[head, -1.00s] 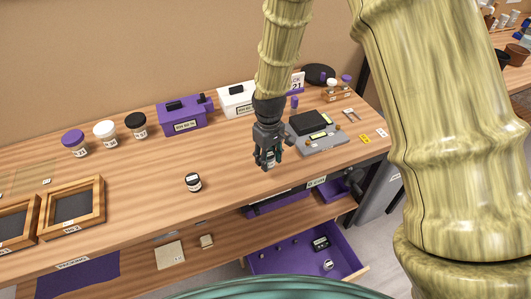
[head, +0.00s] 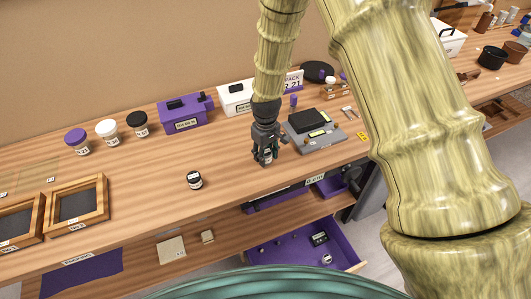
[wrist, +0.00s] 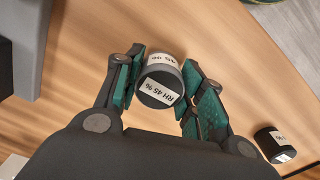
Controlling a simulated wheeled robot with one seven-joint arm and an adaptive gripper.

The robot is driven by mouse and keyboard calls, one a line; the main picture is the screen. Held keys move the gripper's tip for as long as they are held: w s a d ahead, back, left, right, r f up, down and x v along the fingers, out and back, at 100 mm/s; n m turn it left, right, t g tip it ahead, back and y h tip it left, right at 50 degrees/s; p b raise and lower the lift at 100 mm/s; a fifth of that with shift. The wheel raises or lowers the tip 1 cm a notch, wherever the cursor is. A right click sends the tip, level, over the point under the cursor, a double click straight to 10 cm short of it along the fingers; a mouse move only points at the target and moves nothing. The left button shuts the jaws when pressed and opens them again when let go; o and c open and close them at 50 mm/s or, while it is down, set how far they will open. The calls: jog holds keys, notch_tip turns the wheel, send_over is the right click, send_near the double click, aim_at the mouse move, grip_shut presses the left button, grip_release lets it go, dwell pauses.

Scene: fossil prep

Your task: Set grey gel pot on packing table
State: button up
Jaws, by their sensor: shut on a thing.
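A sign (head: 293,80) reading "PACK" and "21" stands at the back of this bench, partly hidden by my arm. A second, dark-lidded pot (head: 194,180) stands to the left, also in the wrist view (wrist: 275,146).
A grey scale (head: 315,133) sits right of my gripper. Purple (head: 186,112) and white (head: 235,98) boxes and several jars line the back. Wooden frames (head: 76,204) lie left. An open purple drawer (head: 285,245) juts out below. Bare wood lies around the second pot.

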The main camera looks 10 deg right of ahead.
aim_at(266, 151)
jog(key=shift+f, duration=0.1)
jog(key=o, duration=1)
jog(key=shift+r+b, duration=1.55)
jog(key=shift+r, duration=4.55)
